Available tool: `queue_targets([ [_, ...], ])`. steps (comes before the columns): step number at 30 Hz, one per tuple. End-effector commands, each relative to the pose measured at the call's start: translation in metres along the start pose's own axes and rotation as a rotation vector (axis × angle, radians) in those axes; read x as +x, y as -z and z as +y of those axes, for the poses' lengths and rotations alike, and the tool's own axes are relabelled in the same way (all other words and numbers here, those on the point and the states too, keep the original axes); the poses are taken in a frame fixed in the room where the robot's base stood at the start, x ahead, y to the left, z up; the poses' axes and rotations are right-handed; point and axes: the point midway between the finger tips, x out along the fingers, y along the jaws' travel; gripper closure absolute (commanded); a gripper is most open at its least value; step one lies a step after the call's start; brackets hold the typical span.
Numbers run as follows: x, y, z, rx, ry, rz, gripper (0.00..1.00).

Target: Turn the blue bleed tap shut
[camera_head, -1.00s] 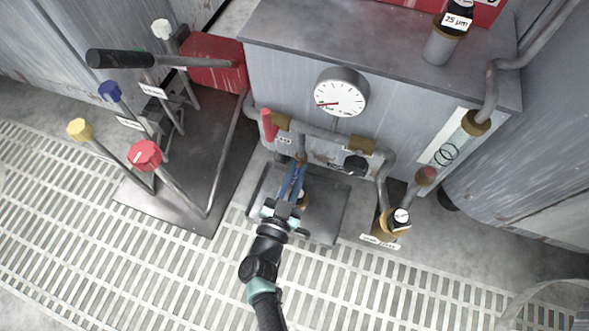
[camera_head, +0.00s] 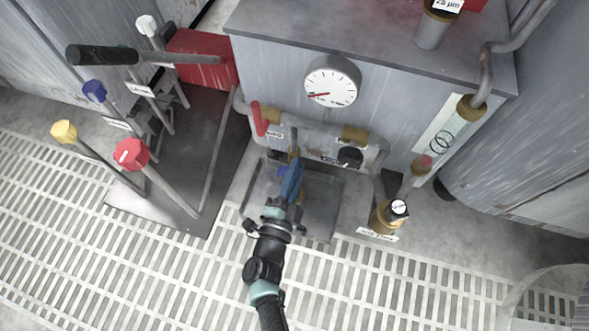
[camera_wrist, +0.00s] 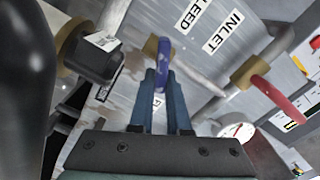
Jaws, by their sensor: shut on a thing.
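The blue bleed tap (camera_wrist: 161,58) shows in the wrist view as a blue handle running up from between my fingertips to a brass fitting, below the BLEED label (camera_wrist: 195,10). My gripper (camera_wrist: 160,80) is shut on this handle, one blue finger on each side, hiding its near end. In the head view my gripper (camera_head: 293,178) is in front of the grey cabinet, under the pipe. A small bit of the blue tap (camera_head: 283,172) shows left of the fingers; the rest is hidden.
A red lever (camera_head: 259,118) and a black knob (camera_head: 350,157) flank the tap closely on the pipework. A round gauge (camera_head: 332,82) is above. Levers with coloured knobs, including a red one (camera_head: 131,154), stand at left. The floor grating (camera_head: 150,265) in front is clear.

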Motion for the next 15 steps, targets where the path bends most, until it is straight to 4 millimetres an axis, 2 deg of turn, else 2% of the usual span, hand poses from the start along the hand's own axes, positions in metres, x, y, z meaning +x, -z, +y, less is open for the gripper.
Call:
queue_targets([
  [15,-0.0017,-0.0022,0.0029,0.119,0.0,-0.006,1.0],
])
